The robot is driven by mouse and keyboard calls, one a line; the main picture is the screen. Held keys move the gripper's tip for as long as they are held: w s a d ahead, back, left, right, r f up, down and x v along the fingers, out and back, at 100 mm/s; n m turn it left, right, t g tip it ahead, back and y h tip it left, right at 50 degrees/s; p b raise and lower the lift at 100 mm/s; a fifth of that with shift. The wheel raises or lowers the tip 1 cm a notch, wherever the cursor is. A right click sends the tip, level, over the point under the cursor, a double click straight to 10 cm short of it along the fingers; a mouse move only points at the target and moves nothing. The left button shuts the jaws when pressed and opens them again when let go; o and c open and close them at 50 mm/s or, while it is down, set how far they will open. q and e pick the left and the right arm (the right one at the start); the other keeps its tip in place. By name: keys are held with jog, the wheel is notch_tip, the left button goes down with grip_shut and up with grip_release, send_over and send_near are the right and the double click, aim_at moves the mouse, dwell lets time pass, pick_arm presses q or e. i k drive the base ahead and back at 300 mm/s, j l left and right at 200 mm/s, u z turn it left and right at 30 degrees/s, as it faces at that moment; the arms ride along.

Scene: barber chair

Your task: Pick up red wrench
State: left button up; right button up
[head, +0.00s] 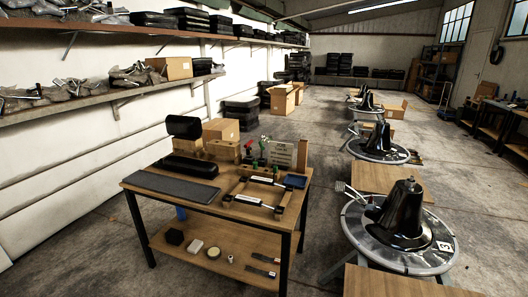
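A wooden workbench (145,182) with dark legs stands ahead, left of the middle. A small red-topped item (249,144) stands upright toward the back of its top, among small holders. It is too small to tell whether it is the red wrench. I cannot make out a red wrench clearly anywhere else. Neither of my grippers is in view.
A black padded seat part (188,167), a dark mat (172,186) and a wooden frame with metal rods (258,193) lie on the bench. Round chair bases (396,235) and low wooden platforms stand along the right. Concrete floor (55,245) is clear at the left.

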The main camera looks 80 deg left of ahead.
aim_at(248, 145)
jog(key=u, duration=2.85)
jog(key=z, duration=0.9)
jog(key=k+z, duration=0.1)
jog(key=z, duration=0.85)
jog(key=k+z, duration=0.1)
jog(key=z, duration=0.8)
jog(key=k+z, duration=0.1)
jog(key=z, duration=0.35)
jog(key=k+j, duration=0.25)
jog(key=j+u, duration=0.1)
jog(key=u, duration=2.05)
